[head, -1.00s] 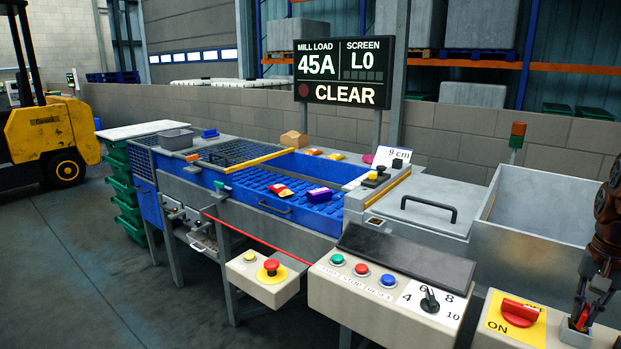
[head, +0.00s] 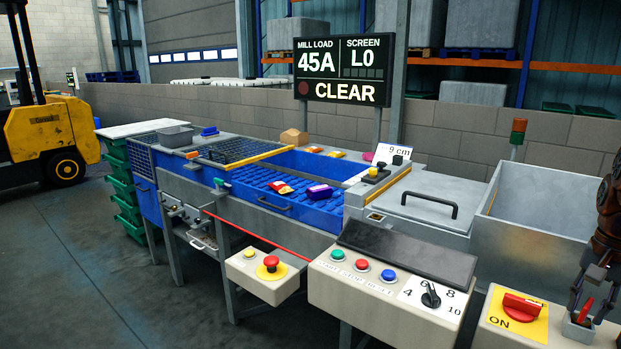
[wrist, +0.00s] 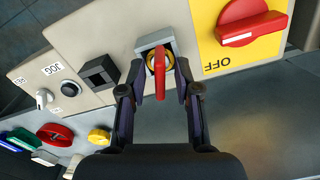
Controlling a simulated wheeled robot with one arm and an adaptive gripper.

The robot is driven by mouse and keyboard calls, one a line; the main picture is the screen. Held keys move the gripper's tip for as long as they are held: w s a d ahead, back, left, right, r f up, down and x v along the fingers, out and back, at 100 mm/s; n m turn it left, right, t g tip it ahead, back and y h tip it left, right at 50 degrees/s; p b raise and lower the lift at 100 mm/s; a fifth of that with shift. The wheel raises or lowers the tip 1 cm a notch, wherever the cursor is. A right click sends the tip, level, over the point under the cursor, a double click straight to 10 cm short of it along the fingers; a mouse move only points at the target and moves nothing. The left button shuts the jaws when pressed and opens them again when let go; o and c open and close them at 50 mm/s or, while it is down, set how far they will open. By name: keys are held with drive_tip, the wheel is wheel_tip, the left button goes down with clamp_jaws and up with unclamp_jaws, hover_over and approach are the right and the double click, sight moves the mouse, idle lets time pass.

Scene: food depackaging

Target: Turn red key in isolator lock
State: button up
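The red key (wrist: 160,82) sticks out of the isolator lock, a small grey block (wrist: 153,41) with a yellow ring. The key (head: 585,312) and lock also show at the lower right of the head view, partly behind my fingers. My gripper (wrist: 160,70) is open, with one finger on each side of the key. It also shows in the head view (head: 588,298). Whether either fingertip touches the key or lock cannot be told. The red isolator handle (wrist: 247,22) sits on a yellow plate beside the lock, with OFF legible in the wrist view.
A black square part (wrist: 99,73) and a JOG knob (wrist: 71,88) lie left of the lock. A control box (head: 385,300) with buttons and a dial stands left of the isolator. The display (head: 343,73) reads 45A, L0, CLEAR. Plain grey panel (wrist: 250,110) lies right of my fingers.

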drive_tip(key=shift+r, duration=0.15)
drive_tip(key=shift+r+p, duration=1.7)
drive_tip(key=shift+r, duration=1.7)
